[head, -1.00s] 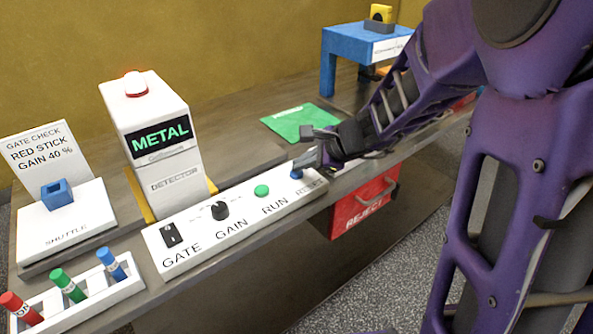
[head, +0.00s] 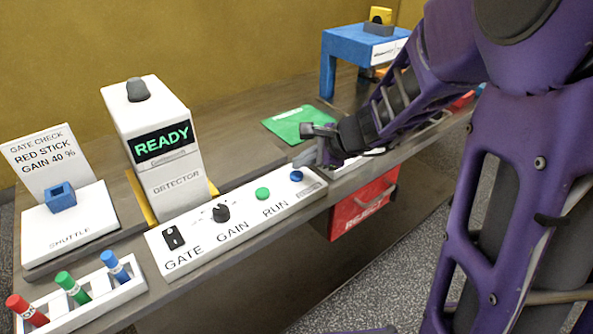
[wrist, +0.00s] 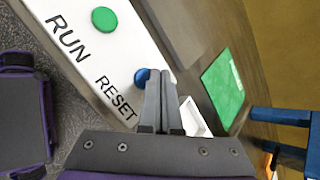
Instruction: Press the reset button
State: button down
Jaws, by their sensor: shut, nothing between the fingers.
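The blue reset button (head: 296,176) sits at the right end of the white control panel (head: 195,257). In the wrist view the button (wrist: 142,77) is partly hidden behind my fingers, beside the RESET label. My gripper (head: 303,160) is shut and empty, with its fingertips just right of and behind the button in the head view. A small gap shows there between the fingers and the button. The detector (head: 172,184) reads READY and its top lamp (head: 138,90) is dark.
The panel also carries a green RUN button (head: 263,194), a black GAIN knob (head: 221,212) and a GATE switch (head: 173,238). A green mat (head: 292,125) lies behind my gripper. A red REJECT drawer (head: 362,208) is below the counter edge. Colored sticks stand in a white rack (head: 128,291).

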aim_at(301, 176)
jog(key=shift+r+p, duration=2.1)
jog(key=shift+r, duration=0.4)
